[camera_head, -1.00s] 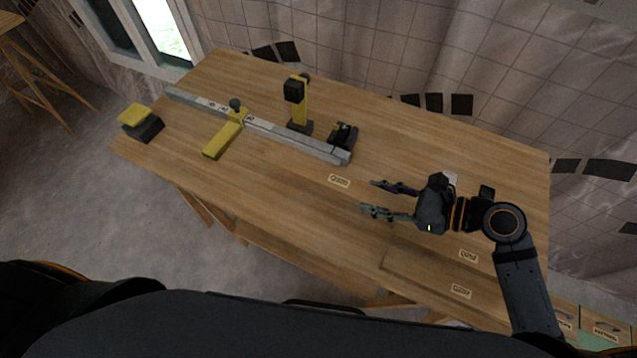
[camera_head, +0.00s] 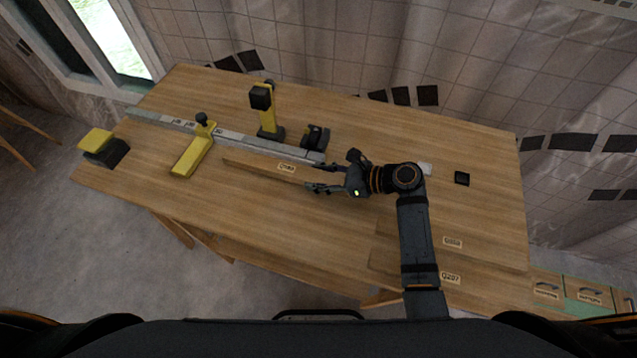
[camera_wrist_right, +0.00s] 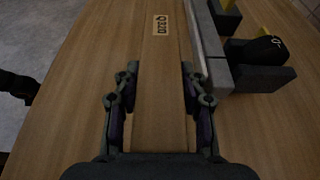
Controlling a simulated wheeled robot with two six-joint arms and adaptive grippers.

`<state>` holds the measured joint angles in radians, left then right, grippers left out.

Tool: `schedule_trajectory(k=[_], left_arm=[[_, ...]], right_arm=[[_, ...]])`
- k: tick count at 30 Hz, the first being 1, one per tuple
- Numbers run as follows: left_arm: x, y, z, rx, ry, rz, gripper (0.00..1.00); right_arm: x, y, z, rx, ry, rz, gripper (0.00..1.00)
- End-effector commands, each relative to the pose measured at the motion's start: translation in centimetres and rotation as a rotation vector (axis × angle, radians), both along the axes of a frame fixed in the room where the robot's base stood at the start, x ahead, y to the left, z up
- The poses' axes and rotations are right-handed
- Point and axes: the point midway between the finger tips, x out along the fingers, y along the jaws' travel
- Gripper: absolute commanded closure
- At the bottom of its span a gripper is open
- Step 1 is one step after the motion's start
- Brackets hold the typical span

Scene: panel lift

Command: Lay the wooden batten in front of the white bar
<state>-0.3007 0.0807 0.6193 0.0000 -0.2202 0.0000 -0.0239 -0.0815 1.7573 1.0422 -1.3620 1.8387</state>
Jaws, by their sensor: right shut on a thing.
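The wooden batten (camera_head: 250,164) is a thin strip the colour of the table, with a paper label near its middle. It lies along the near side of the white bar (camera_head: 255,143), close to its right half. My right gripper (camera_head: 311,178) is shut on the batten near its right end. In the right wrist view the batten (camera_wrist_right: 161,60) runs between the two fingers (camera_wrist_right: 159,85), and the bar (camera_wrist_right: 207,45) runs beside it with a narrow gap. I cannot tell whether the batten touches the table. My left gripper is not in view.
A yellow stop (camera_head: 192,158) crosses the bar's near side, left of the batten. A yellow post (camera_head: 267,112) and a black clamp (camera_head: 315,138) stand behind the bar. A yellow-and-black block (camera_head: 104,147) sits at the left edge. Labelled boards (camera_head: 410,262) lie at the front right.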

Motion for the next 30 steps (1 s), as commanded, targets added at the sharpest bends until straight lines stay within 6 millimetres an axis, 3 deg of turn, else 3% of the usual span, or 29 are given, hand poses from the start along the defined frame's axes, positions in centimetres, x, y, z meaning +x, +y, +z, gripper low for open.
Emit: schedule_trajectory(k=[6,17,18,22,30], left_arm=[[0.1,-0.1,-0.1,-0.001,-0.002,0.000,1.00],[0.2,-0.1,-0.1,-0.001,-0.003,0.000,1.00],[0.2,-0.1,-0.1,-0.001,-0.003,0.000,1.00],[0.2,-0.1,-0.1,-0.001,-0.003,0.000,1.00],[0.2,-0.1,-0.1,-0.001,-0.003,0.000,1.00]], right_arm=[[0.3,0.2,-3.1,0.001,0.003,0.000,0.98],[0.3,0.2,-3.6,0.001,0.000,-0.001,0.98],[0.3,0.2,-3.7,0.000,0.002,-0.001,0.54],[0.3,0.2,-3.7,-0.001,0.001,-0.001,0.37],[0.3,0.2,-3.6,-0.001,0.001,-0.001,0.36]])
